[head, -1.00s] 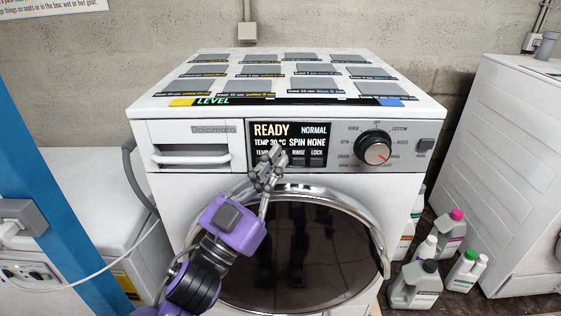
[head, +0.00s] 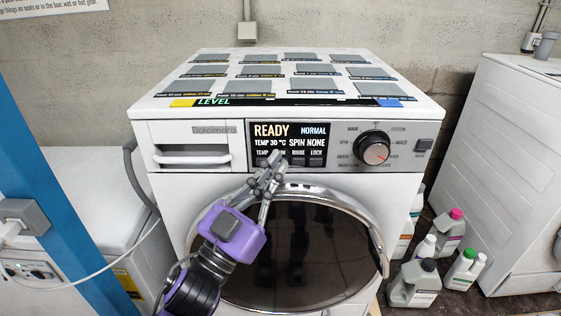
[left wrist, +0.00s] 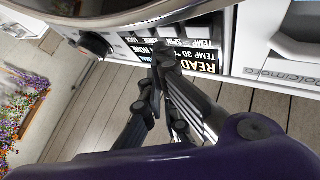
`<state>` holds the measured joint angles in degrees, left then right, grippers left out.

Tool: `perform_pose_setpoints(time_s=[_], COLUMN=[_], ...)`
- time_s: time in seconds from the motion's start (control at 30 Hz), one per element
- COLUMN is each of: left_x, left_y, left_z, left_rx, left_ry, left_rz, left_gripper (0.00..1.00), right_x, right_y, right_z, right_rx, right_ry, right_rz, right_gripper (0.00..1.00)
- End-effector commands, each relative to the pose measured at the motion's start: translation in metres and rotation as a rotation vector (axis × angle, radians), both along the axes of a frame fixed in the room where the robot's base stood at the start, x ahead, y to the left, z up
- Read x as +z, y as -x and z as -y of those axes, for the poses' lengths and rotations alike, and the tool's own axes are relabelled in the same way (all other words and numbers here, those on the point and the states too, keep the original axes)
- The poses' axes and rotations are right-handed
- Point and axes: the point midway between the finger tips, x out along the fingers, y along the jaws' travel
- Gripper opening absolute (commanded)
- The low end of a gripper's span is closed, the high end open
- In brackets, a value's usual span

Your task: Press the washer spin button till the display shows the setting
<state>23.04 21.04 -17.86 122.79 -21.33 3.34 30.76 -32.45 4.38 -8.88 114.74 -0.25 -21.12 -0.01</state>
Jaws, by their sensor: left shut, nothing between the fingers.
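The washer (head: 170,185) stands in front of me. Its display (head: 290,138) reads READY, NORMAL, TEMP 30 °C and SPIN NONE. Labels for temp, spin, rinse and lock run along its lower edge, with a row of small buttons beneath. My left gripper (head: 273,160) is shut and empty, its tips in front of the spin label and button area, which they partly hide. In the left wrist view the shut fingers (left wrist: 162,55) point at the panel, close to the spin button (left wrist: 180,32). I cannot tell whether they touch it. My right gripper is not in view.
A program dial (head: 374,148) sits right of the display, and a detergent drawer (head: 190,157) to its left. The round door (head: 300,250) lies below. Several bottles (head: 415,283) stand on the floor at right, beside another white machine (head: 515,170).

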Motion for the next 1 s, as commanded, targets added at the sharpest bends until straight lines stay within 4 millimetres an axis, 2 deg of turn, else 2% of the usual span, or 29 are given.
perform_pose_setpoints(time_s=[0.2,0.5,1.0], left_x=[0.002,0.001,0.0], left_y=[0.021,0.047,0.049], left_z=[0.0,0.0,0.0], left_rx=[-0.001,-0.001,0.0], left_ry=[0.002,0.002,0.001], left_rz=[0.0,0.001,0.001], left_gripper=[0.0,0.0,0.0], right_x=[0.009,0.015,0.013], right_y=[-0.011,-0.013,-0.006], right_z=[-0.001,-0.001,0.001], right_rx=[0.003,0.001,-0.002], right_ry=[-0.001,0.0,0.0], right_rz=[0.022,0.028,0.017], right_gripper=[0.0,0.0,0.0])
